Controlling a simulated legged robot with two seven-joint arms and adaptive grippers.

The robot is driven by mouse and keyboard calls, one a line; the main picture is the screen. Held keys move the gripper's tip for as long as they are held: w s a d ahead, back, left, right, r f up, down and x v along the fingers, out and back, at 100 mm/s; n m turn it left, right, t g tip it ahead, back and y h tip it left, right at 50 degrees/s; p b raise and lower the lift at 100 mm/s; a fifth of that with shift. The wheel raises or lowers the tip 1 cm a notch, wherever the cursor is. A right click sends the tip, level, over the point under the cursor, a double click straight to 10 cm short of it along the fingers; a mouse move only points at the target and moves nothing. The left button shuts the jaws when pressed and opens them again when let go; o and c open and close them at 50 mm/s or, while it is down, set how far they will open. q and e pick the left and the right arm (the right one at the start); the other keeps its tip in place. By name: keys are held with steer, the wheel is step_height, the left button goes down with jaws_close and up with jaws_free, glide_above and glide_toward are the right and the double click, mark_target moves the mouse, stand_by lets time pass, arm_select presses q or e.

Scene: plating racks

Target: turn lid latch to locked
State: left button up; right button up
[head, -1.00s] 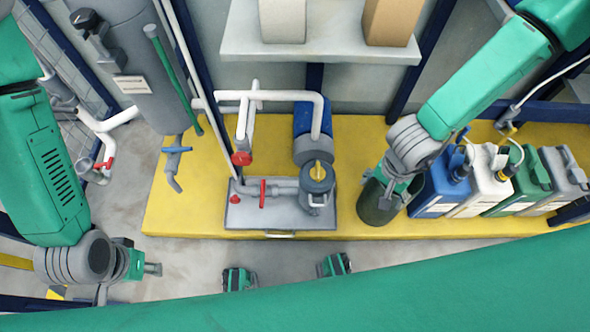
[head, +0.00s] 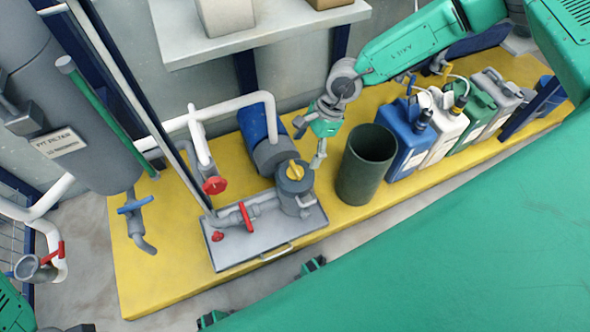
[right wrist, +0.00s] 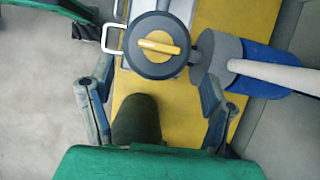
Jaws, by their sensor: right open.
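The yellow lid latch (head: 295,170) sits on top of the round grey strainer pot (head: 297,198) beside the blue pump motor (head: 262,140). In the right wrist view the latch (right wrist: 158,43) is a short bar lying nearly crosswise on the dark round lid (right wrist: 150,66). My right gripper (head: 318,158) is just above and to the right of the pot in the head view. In the wrist view its two fingers are spread wide and empty (right wrist: 155,80), with the lid beyond them and the latch untouched. My left gripper is out of view.
A dark green open bin (head: 366,165) stands right of the pot. Several jugs, including a blue one (head: 405,140), stand farther right. White pipes (head: 235,105), a red valve wheel (head: 214,186) and a red lever (head: 246,216) are left of the pot. A shelf (head: 260,35) is behind.

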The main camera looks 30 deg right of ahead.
mark_target(296, 168)
steer(key=b+x, duration=0.2)
steer(key=x, duration=0.6)
steer(key=shift+b, duration=0.3)
steer(key=shift+r, duration=0.1)
steer(key=c, duration=1.2)
